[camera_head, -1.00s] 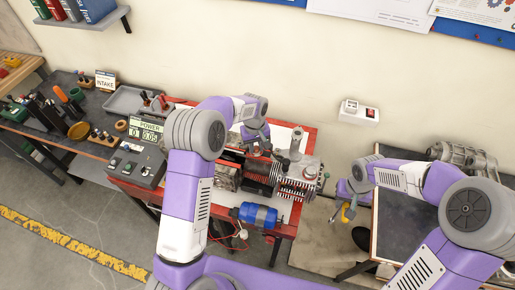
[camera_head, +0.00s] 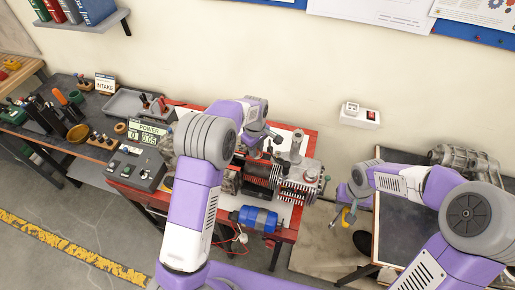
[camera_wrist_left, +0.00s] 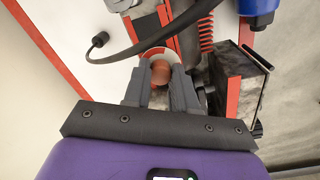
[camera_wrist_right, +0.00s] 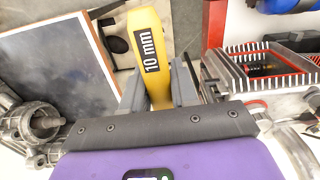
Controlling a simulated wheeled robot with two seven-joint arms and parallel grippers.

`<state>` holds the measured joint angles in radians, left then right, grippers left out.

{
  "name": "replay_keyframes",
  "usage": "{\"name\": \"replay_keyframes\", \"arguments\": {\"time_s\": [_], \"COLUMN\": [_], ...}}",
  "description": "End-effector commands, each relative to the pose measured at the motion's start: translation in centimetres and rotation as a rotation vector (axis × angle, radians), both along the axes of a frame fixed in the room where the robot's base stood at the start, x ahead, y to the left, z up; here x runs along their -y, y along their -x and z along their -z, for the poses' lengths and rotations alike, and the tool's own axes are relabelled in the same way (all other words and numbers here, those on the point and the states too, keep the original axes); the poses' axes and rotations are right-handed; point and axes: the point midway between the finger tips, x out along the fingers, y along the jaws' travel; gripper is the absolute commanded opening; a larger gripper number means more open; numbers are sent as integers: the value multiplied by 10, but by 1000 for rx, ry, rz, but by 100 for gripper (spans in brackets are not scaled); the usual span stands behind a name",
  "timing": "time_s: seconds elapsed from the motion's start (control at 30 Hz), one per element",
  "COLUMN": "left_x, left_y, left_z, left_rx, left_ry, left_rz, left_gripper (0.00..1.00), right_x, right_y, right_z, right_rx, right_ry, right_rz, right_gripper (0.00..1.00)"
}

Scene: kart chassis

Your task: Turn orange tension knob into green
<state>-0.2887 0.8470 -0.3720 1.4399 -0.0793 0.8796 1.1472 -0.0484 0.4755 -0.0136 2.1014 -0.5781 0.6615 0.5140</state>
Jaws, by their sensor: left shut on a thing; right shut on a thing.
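The orange tension knob (camera_wrist_left: 160,70) shows as a round orange-brown ball in the left wrist view, partly hidden by my fingers. A pale arc with a reddish part lies around it; I see no green there. My left gripper (camera_wrist_left: 160,88) is shut on the knob. In the head view my left gripper (camera_head: 268,139) is over the back of the engine on the red-framed bench. My right gripper (camera_wrist_right: 160,85) is shut on a yellow tool (camera_wrist_right: 150,40) marked "10 mm". In the head view that tool (camera_head: 350,214) hangs in the gap right of the bench.
The engine (camera_head: 300,188) and a blue cylinder (camera_head: 258,217) sit on the red-framed bench (camera_head: 285,235). A control box reading POWER (camera_head: 140,165) stands at its left. A dark table (camera_head: 400,235) is on the right. A black hose (camera_wrist_left: 125,50) passes close to my left fingers.

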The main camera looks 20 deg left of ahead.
Motion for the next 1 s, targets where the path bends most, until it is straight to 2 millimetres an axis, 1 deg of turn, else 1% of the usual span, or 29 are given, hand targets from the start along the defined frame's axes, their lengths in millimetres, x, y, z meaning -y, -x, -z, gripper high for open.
{"name": "replay_keyframes", "arguments": {"time_s": [0.33, 0.37, 0.4, 0.43, 0.67, 0.77, 0.87, 1.0], "left_x": [-1, -1, -1, -1, 0, 0, 0, -1], "left_y": [-1, -1, -1, -1, 0, -1, -1, -1], "left_z": [-1, -1, -1, -1, 0, -3, -14, -41], "left_rx": [5, 5, 4, 4, 1, 2, 4, 7], "left_ry": [-1, -1, -1, -1, 0, 0, 0, 0], "left_rz": [-3, -3, -2, -2, -2, -2, -2, -1], "left_gripper": [0, 28, 34, 37, 37, 37, 37, 37], "right_x": [0, 0, 0, 0, 0, 0, 0, 0], "right_y": [0, 0, 0, 0, 0, 0, 0, 0], "right_z": [0, 0, 0, 0, 0, 0, 0, 1], "right_rx": [1, 1, 1, 1, 1, 1, 1, 1], "right_ry": [0, 0, 0, 0, 0, 0, 0, 0], "right_rz": [0, 0, 0, 0, 0, 0, 0, 0], "right_gripper": [0, 0, 0, 0, 0, 0, 0, 0]}}
